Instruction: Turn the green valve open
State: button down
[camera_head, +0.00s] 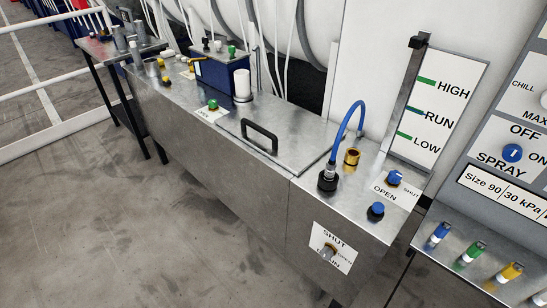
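A green valve knob (212,104) stands on the metal bench top, left of the black-handled lid. A white label (211,114) lies around its base; its small lettering is hard to read, and I cannot tell which way the knob points. Another green-topped piece (231,51) stands farther back at the blue box. My gripper is not in view.
A black handle (259,136) rises from the lid right of the green valve. A white cylinder (242,85) and a blue box (222,73) stand behind it. A blue valve (393,178), brass fitting (351,157) and blue hose (345,123) are at the right. The floor in front is clear.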

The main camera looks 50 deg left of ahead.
aim_at(212, 104)
jog(key=u, duration=1.85)
jog(key=i+j, duration=0.6)
jog(key=i, duration=0.15)
jog(key=i+j, duration=1.2)
jog(key=i, duration=0.25)
